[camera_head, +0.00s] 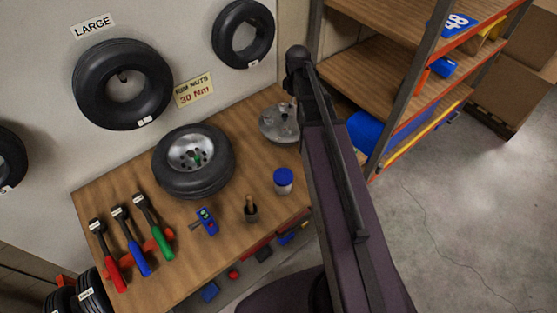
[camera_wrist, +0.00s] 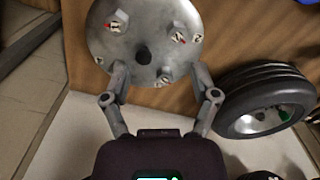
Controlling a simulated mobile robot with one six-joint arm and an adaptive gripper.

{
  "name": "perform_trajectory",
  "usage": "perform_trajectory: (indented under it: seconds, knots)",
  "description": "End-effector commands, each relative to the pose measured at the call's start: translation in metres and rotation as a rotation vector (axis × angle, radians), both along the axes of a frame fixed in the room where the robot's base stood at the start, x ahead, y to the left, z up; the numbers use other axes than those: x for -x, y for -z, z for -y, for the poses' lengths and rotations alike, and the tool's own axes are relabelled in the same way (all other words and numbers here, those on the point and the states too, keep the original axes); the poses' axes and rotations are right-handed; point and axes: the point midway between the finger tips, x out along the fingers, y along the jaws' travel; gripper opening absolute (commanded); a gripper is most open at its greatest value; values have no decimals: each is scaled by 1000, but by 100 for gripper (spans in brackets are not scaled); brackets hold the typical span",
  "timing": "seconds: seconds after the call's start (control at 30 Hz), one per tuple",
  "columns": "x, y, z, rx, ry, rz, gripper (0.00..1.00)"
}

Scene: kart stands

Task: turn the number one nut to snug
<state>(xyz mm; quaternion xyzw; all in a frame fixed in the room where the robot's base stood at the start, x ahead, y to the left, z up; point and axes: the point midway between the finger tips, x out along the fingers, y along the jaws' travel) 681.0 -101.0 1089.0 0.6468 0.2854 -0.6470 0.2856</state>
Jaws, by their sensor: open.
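The numbers are too small to read surely. My gripper (camera_wrist: 159,73) is open, its two fingertips spread at the plate's near edge, either side of the near nut. I cannot tell whether they touch it. The head view does not show the gripper.
A wheel with tyre (camera_head: 193,162) lies on the wooden bench (camera_head: 180,268) beside the plate. A shelf rack (camera_head: 420,85) is right.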

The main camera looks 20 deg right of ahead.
Motion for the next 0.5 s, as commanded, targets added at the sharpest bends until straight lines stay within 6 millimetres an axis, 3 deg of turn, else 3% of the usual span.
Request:
perform_trajectory:
  seconds: [0.5]
  knots:
    - [52,34,-42,0,291,0,77]
